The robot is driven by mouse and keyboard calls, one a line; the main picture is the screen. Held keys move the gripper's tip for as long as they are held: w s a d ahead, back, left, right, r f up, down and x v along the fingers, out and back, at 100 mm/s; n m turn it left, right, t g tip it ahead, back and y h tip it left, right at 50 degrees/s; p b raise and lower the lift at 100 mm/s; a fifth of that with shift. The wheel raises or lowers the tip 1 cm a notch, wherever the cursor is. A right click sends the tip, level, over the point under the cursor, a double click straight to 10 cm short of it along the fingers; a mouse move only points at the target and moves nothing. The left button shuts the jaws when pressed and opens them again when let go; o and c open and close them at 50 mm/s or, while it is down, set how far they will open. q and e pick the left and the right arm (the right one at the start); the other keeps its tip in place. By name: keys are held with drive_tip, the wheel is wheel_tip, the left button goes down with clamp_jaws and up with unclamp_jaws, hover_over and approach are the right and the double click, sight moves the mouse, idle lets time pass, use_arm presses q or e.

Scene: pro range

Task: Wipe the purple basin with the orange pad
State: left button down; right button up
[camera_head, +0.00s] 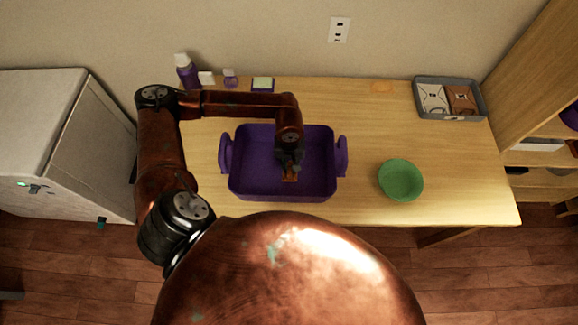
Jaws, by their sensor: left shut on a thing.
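The purple basin (245,178) stands on the wooden table, with a handle at its left and right sides. My left gripper (289,170) points down inside the basin, right of its middle. It is shut on the orange pad (290,178), of which only a small part shows below the fingers. I cannot tell whether the pad touches the basin floor. My right gripper is not in view.
A green bowl (401,179) sits right of the basin. A grey tray (484,112) with packets is at the back right. A purple bottle (187,72) and small items stand at the back left. The wooden table (350,108) is clear behind the basin.

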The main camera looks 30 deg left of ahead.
use_arm(q)
drive_tip(key=shift+s+a, duration=0.65)
drive_tip(key=shift+a, duration=0.35)
drive_tip(key=shift+s+a, duration=0.65)
drive_tip(key=shift+a, duration=0.35)
drive_tip(key=shift+f, duration=0.1)
drive_tip(key=shift+w+d+b, duration=0.4)
drive_tip(key=shift+w+d, duration=0.05)
drive_tip(key=shift+d, duration=0.25)
drive_tip(key=shift+w+d+b, duration=0.4)
drive_tip(key=shift+d, duration=0.3)
drive_tip(key=shift+w+d+b, duration=0.4)
drive_tip(key=shift+w+d, duration=0.05)
drive_tip(key=shift+d, duration=0.25)
drive_tip(key=shift+a+r+p, duration=0.1)
drive_tip(key=shift+r+p, duration=1.35)
drive_tip(key=shift+r, duration=1.6)
drive_tip(key=shift+r+p, duration=0.45)
drive_tip(key=shift+r, duration=1.05)
